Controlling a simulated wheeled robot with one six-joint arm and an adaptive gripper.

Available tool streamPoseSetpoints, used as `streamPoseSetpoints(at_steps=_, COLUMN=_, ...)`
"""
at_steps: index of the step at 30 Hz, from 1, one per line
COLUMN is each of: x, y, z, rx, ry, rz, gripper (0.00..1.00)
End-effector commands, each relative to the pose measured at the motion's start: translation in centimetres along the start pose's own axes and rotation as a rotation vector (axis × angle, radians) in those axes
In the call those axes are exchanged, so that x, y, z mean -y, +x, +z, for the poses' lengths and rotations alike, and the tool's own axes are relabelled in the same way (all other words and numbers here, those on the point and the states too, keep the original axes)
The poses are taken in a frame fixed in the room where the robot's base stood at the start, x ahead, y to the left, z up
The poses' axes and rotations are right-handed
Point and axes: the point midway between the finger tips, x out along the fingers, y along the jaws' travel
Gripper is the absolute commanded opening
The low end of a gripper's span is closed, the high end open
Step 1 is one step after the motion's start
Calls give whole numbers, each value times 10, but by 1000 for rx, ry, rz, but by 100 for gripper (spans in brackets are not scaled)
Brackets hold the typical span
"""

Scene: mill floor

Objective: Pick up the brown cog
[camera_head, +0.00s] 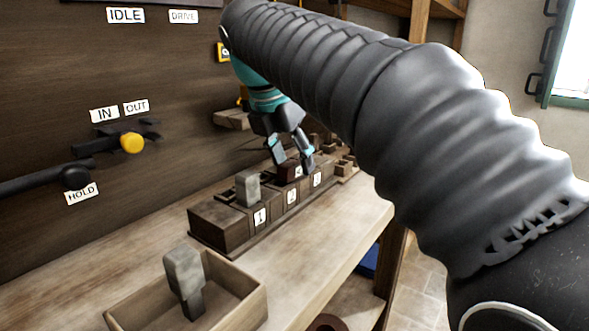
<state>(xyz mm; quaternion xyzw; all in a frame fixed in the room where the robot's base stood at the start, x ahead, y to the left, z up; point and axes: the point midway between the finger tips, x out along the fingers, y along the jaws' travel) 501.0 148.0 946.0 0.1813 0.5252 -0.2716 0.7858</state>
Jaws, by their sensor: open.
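My gripper (294,167), with teal and dark grey parts, points down over a row of dark wooden blocks on the bench. Its two fingers are apart, one on each side of a small dark reddish-brown piece (288,173) with a pale mark. I cannot tell whether the fingers touch it, or whether it is cog-shaped. A brown ring-shaped thing (327,324) shows at the bottom edge, below the bench top and partly cut off; I cannot tell whether it has teeth.
The labelled block row (222,230) holds a grey upright block (248,188). An open wooden box (237,312) with another grey block (184,276) stands in front. A wall panel with a yellow-knobbed lever (132,143) is at left. Bare bench lies right of the row.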

Motion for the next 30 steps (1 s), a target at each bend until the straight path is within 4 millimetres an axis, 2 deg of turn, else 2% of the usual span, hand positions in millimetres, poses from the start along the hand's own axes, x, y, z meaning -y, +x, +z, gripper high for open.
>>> streamPoseSetpoints(at_steps=4, x=0, y=12, z=0, rx=0, ry=0, rz=-1, gripper=54)
streamPoseSetpoints(at_steps=11, x=0, y=13, z=0, rx=0, ry=0, rz=0, gripper=54)
streamPoseSetpoints(at_steps=14, x=0, y=13, z=0, rx=0, ry=0, rz=0, gripper=34)
streamPoseSetpoints(at_steps=18, x=0, y=13, z=0, rx=0, ry=0, rz=0, gripper=0)
streamPoseSetpoints(at_steps=30, x=0, y=11, z=1, rx=0, ry=0, rz=0, gripper=0)
